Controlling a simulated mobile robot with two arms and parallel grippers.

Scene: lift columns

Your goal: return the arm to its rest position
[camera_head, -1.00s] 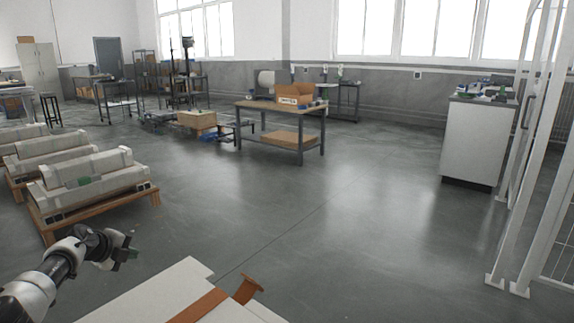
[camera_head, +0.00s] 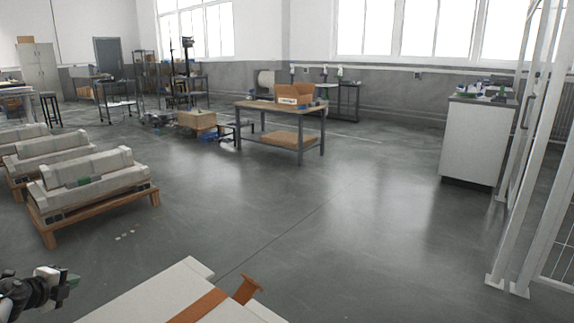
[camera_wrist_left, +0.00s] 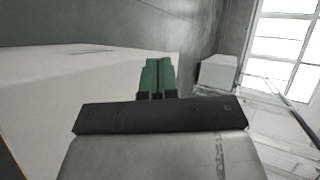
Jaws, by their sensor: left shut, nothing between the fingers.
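My left gripper (camera_head: 72,281) is at the lower left of the head view, above the floor and left of a pale box-like surface with a brown strip. In the left wrist view its two green fingers (camera_wrist_left: 157,76) are pressed together with nothing between them. Most of my left arm is cut off by the picture's edge. My right gripper shows in neither view.
The pale surface (camera_head: 165,293) lies at the bottom of the head view. Long pale columns rest on wooden pallets (camera_head: 100,207) at the left. A workbench (camera_head: 280,110) stands mid-room, a white cabinet (camera_head: 470,143) at the right. The middle floor is clear.

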